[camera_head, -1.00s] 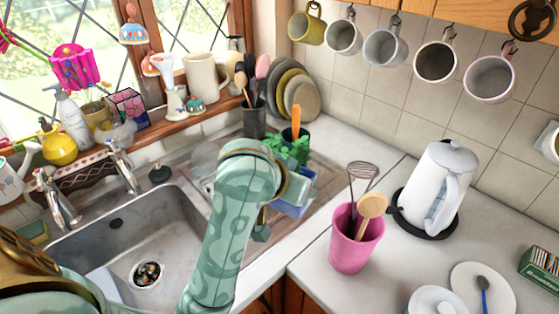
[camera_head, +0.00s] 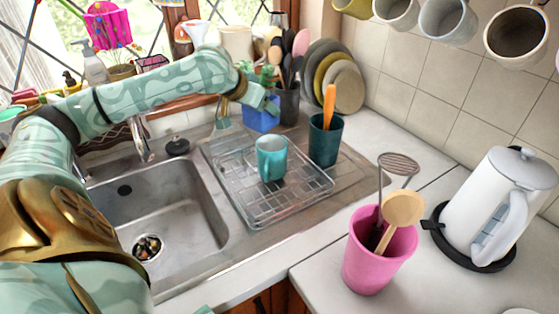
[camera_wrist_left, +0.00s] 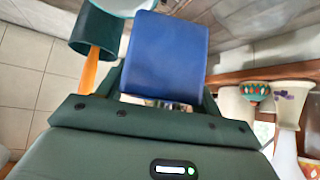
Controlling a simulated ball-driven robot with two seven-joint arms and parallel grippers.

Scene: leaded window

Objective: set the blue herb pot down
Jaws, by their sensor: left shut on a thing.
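The blue herb pot (camera_head: 261,118) is at the back of the draining board, just left of the dark utensil holder. Its green leaves show partly beside my gripper. My left gripper (camera_head: 256,98) reaches over from the left and is shut on the pot. The left wrist view shows the pot's plain blue side (camera_wrist_left: 165,55) between the fingers (camera_wrist_left: 163,98). I cannot tell whether the pot's base touches the surface. My right gripper is not in view.
A wire dish rack (camera_head: 285,200) holds a teal mug (camera_head: 272,158). A dark green cup (camera_head: 325,140) with an orange-handled tool stands right of it. The dark utensil holder (camera_head: 287,105) and plates (camera_head: 345,85) stand behind. The sink (camera_head: 150,215) lies left; the pink pot (camera_head: 378,250) stands front right.

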